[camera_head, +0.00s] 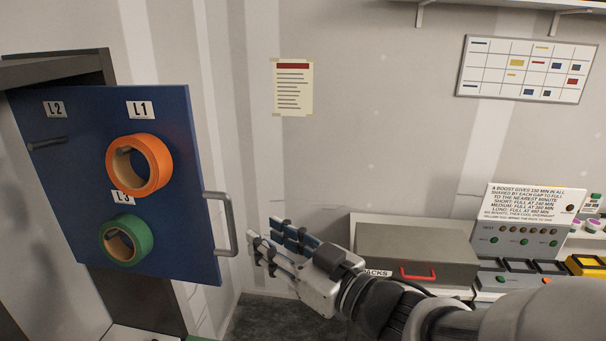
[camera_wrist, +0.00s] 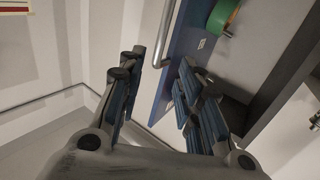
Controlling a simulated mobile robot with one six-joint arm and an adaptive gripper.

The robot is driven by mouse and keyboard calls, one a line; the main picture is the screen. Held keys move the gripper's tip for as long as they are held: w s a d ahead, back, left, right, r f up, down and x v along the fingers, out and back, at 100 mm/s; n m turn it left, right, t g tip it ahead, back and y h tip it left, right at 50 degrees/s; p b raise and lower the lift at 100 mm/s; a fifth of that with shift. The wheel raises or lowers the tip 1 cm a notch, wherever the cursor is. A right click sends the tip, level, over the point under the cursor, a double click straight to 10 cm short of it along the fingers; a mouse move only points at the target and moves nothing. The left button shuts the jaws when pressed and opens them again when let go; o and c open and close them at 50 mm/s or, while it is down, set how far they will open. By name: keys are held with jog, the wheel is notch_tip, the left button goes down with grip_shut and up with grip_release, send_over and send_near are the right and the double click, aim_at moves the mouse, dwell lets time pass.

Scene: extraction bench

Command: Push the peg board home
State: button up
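The blue peg board (camera_head: 75,170) stands out at an angle from a dark frame at the left of the head view. An orange tape roll (camera_head: 139,163) and a green tape roll (camera_head: 125,239) hang on it, with labels L1, L2 and L3. The peg board's metal handle (camera_head: 231,226) is on its right edge. My gripper (camera_head: 265,236) is open and empty, just right of the handle in the head view. In the wrist view the handle (camera_wrist: 164,35) shows beyond and between the spread fingers (camera_wrist: 158,80). I cannot tell whether a finger touches it.
A grey box (camera_head: 415,250) with a red handle stands on the bench right of my gripper. A grey panel (camera_head: 518,240) with lights and a text sign is farther right. A dark frame (camera_head: 85,72) holds the board's left side.

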aim_at(232, 216)
jog(key=p+x, duration=0.1)
jog(key=x, duration=1.1)
jog(key=shift+w+f, duration=0.1)
jog(key=shift+f, duration=0.05)
jog(key=shift+c, duration=0.4)
grip_shut()
